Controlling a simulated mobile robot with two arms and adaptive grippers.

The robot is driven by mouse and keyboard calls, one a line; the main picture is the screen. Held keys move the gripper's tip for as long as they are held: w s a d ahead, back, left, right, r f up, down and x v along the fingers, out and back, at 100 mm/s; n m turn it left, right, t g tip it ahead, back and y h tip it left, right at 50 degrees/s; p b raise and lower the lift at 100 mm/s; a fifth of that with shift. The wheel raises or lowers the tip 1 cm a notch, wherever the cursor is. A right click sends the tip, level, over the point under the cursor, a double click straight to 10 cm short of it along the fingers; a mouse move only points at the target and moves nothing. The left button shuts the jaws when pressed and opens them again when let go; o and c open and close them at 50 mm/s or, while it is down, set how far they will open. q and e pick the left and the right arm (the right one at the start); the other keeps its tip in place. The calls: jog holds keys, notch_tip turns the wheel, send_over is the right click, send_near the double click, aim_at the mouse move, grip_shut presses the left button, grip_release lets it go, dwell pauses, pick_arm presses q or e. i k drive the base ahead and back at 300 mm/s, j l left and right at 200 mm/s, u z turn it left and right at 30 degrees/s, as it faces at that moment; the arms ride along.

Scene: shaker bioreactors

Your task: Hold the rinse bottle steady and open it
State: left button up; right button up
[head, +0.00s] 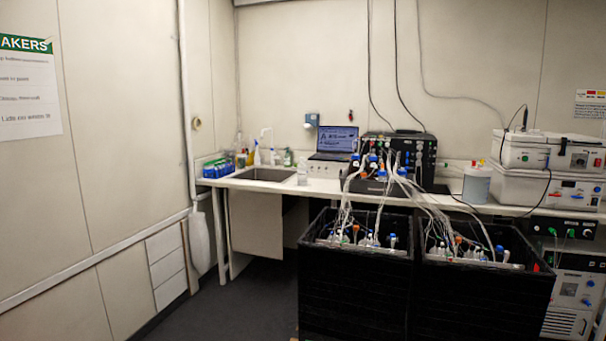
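Several bottles stand around the sink on the bench, and I cannot tell for sure which one is the rinse bottle. A pale translucent bottle (302,171) stands upright just right of the sink (265,174). A white spray-type bottle (257,155) and a greenish bottle (288,158) stand behind the sink by the wall. They are too small to make out their caps clearly. Neither of my grippers shows in the head view, and nothing is seen touching the bottles.
Two black crates (352,285) with tubing and vessels stand before the bench (325,186). A laptop (335,143), a black control unit (405,150) and white instruments (545,170) fill the bench's middle and right. Dark floor (240,305) is clear left of the crates.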

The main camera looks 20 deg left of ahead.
aim_at(302, 169)
jog(key=i+j+u, duration=1.05)
jog(key=i, duration=0.25)
jog(key=i+u, duration=0.35)
jog(key=i+z, duration=0.1)
jog(key=i, duration=0.5)
jog(key=i+j, duration=0.15)
jog(key=i, duration=0.4)
jog(key=i+z, duration=0.15)
jog(key=i, duration=0.45)
jog(key=i+j+z, duration=0.1)
jog(key=i, duration=0.45)
jog(key=j, duration=0.1)
